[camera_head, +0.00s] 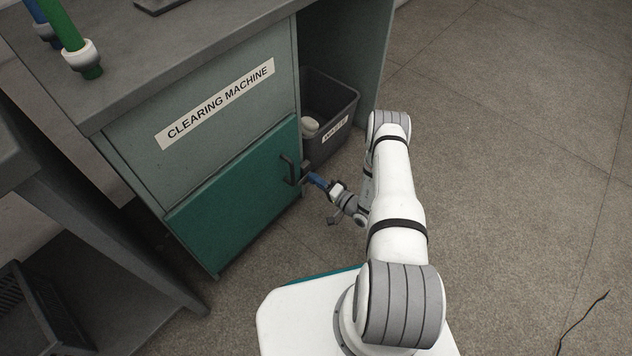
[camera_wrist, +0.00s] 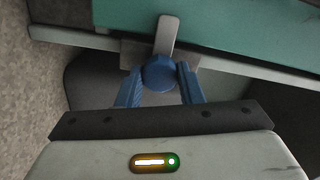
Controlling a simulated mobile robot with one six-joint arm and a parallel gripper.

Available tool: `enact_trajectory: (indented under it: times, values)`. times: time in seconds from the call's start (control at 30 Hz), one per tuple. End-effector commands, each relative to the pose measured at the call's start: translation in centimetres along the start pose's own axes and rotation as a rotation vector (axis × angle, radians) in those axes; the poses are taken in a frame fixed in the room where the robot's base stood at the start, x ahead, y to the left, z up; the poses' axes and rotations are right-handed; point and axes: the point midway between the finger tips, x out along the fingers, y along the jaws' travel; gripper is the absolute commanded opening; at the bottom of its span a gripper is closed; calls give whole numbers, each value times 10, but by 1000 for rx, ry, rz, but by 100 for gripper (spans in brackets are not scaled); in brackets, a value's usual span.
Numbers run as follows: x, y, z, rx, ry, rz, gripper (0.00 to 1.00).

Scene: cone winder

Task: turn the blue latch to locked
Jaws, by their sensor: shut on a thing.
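The blue latch (camera_wrist: 158,74) is a round knob in the wrist view, with a flat light-grey bar (camera_wrist: 168,36) reaching up from it over the edge of the green door (camera_wrist: 235,30). My gripper (camera_wrist: 159,71) has its two blue fingers on either side of the knob, shut on it. In the head view my gripper (camera_head: 318,181) is at the right edge of the closed green door (camera_head: 235,205), just right of its dark handle (camera_head: 289,169). The latch cannot be made out apart from the fingers there.
The cabinet carries a "CLEARING MACHINE" label (camera_head: 220,105). A dark bin (camera_head: 335,110) with a white item in it stands in the open bay right of the door, close to my arm. Open floor (camera_head: 510,150) lies to the right.

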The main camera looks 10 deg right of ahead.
Motion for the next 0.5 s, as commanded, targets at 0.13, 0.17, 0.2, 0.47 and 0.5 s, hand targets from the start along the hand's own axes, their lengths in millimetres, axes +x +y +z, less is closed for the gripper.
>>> enact_trajectory:
  times: [0.13, 0.17, 0.2, 0.47, 0.5]
  values:
    - [-1, 1, 0, 1, 1, 3, 43]
    - [-1, 1, 0, 1, 1, 3, 46]
    - [-1, 1, 0, 1, 1, 2, 49]
    - [0, 0, 0, 0, 1, 1, 55]
    - [-1, 0, 0, 0, 1, 1, 55]
